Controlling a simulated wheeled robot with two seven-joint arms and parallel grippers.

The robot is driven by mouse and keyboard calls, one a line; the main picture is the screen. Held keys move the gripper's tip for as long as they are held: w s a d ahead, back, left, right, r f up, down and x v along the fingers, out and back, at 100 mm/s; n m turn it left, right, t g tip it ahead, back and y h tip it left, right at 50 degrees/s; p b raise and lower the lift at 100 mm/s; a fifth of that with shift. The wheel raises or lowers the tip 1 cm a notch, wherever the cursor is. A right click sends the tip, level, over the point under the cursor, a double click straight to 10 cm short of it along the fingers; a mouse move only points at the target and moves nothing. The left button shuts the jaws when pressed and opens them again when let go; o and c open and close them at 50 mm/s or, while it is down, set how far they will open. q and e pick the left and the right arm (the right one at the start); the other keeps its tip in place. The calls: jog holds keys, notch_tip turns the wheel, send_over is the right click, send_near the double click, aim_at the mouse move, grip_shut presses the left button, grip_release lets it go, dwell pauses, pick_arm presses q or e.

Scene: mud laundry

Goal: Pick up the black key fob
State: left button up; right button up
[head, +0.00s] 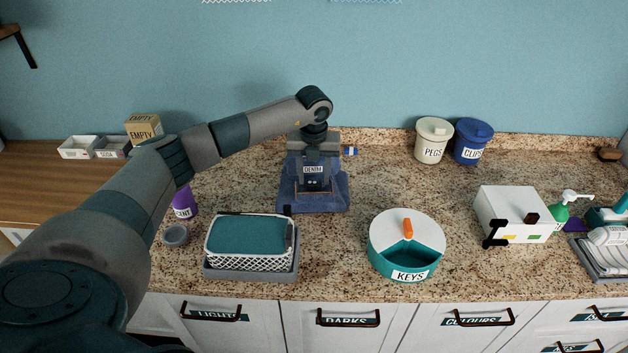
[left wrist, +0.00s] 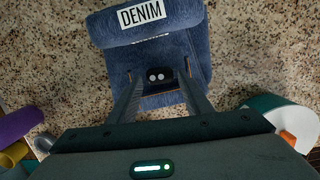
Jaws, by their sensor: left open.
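The black key fob (left wrist: 155,76) shows in the left wrist view as a small dark piece with two pale round spots, lying against blue denim (left wrist: 205,58) labelled DENIM. In the head view the denim (head: 330,200) sits on the counter near the middle. My left gripper (left wrist: 158,70) is open and points at the denim, with the fob between its two fingers and no visible grip on it. In the head view my left gripper (head: 313,186) is over the denim and hides most of the fob's place. My right gripper is not in view.
A round KEYS box (head: 385,262) with an orange handle stands right of the denim. A basket (head: 248,262) stands at its left front. A white box (head: 500,205) is farther right. PEGS (head: 433,135) and CLIPS (head: 470,135) tubs stand behind. Speckled counter between them is clear.

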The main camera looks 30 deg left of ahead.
pick_arm(q)
jog(key=shift+w+a+f, duration=0.1)
jog(key=shift+w+f, duration=0.05)
jog(key=shift+f, duration=0.7)
jog(key=c, duration=0.8)
jog(key=shift+r, duration=0.1)
